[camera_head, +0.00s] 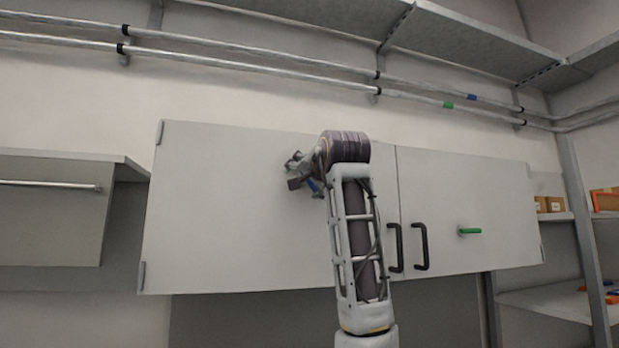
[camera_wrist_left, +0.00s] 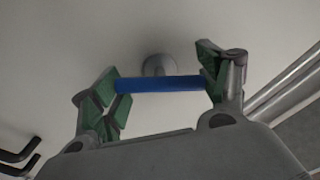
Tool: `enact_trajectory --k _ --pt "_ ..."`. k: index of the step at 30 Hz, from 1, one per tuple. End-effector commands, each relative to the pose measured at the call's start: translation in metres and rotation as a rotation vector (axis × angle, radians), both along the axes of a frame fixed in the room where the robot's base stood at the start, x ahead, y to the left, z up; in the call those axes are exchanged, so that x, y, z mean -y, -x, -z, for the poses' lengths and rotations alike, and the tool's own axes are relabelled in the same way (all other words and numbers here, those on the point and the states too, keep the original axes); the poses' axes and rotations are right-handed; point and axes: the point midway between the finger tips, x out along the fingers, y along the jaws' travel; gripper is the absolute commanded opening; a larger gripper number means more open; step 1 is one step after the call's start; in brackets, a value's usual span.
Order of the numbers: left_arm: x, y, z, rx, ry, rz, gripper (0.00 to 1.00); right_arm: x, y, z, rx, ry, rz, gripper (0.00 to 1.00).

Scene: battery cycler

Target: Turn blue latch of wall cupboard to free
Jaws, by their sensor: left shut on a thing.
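The wall cupboard (camera_head: 230,225) has two pale grey doors. Its blue latch (camera_head: 315,187) sits high on the left door, and only a short slanted piece shows beside my left gripper (camera_head: 300,172) in the head view. In the left wrist view, the blue latch (camera_wrist_left: 158,84) is a straight bar in front of a round grey boss. My left gripper (camera_wrist_left: 160,86) is shut on it, with green pads at both ends of the bar. The right gripper is in neither view.
A green latch (camera_head: 469,231) lies level on the right door. Two black handles (camera_head: 408,247) flank the door seam, right of my forearm. Metal pipes (camera_head: 250,55) run along the wall above. A shelf rack (camera_head: 585,220) stands at the far right.

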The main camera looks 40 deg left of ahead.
Motion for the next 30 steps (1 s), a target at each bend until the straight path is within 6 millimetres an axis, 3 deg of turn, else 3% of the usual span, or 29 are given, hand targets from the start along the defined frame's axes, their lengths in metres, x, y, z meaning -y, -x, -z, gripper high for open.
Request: enact_trajectory --k 1,18,30 --pt "-0.0013 -0.0034 0.0065 -0.043 -0.009 0.000 0.32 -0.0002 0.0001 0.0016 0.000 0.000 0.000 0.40" --pt "-0.0031 -0.0023 0.0082 -0.447 -0.245 -0.002 0.32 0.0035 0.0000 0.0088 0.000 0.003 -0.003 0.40" --pt "-0.0034 -0.0016 0.0079 -0.607 -0.338 -0.001 0.33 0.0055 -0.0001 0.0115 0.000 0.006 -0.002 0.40"
